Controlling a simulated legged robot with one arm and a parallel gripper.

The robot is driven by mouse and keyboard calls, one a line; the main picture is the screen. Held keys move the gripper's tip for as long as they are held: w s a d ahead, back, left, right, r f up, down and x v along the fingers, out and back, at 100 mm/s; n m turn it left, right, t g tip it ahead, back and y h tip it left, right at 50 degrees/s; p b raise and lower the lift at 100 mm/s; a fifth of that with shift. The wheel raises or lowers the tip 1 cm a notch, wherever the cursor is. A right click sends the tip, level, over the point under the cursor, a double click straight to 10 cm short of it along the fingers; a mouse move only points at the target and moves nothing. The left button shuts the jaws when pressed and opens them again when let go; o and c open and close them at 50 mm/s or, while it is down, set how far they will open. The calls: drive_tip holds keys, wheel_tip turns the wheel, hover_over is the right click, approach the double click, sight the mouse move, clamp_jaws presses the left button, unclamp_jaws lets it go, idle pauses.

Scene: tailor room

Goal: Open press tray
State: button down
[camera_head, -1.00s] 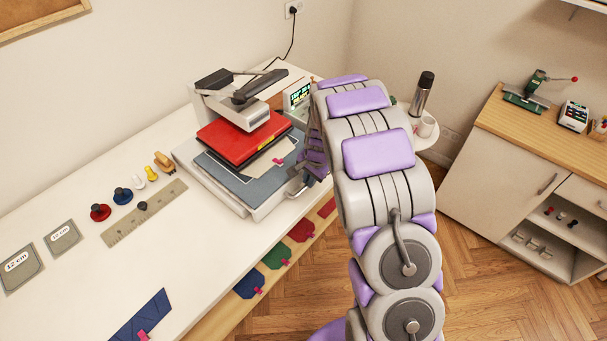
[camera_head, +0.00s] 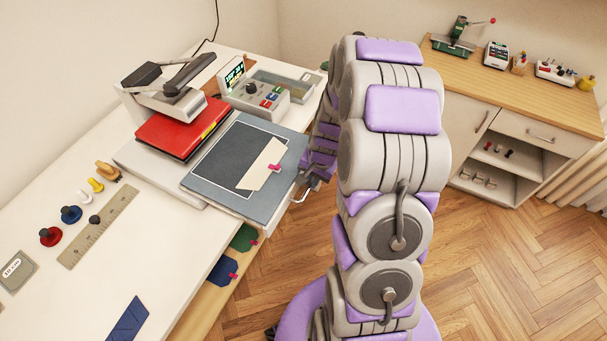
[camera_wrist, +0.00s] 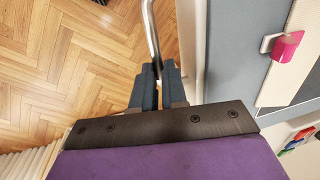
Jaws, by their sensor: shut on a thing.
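The press tray (camera_head: 200,184) is grey with a dark pad, and it sticks out to the right from under the red press plate (camera_head: 183,126). A cream piece with a pink tab (camera_head: 264,165) lies on it; the pink tab also shows in the wrist view (camera_wrist: 287,45). My gripper (camera_wrist: 158,78) is shut on the metal tray handle (camera_wrist: 151,28) at the tray's front edge. In the head view the handle (camera_head: 300,192) shows, but my arm mostly hides the gripper.
A control box with a lit display (camera_head: 255,98) stands behind the tray. Knobs, a ruler (camera_head: 98,226) and a label plate (camera_head: 15,270) lie on the white table. Wood floor (camera_head: 480,270) is free at the right. A cabinet (camera_head: 505,110) stands at the back right.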

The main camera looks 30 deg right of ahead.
drive_tip(key=shift+d, duration=0.1)
drive_tip(key=c, duration=1.2)
unclamp_jaws()
drive_tip(key=shift+o, duration=0.2)
wheel_tip(320, 180, up, 17)
drive_tip(key=s+d+p, duration=0.2)
drive_tip(key=shift+s, duration=0.25)
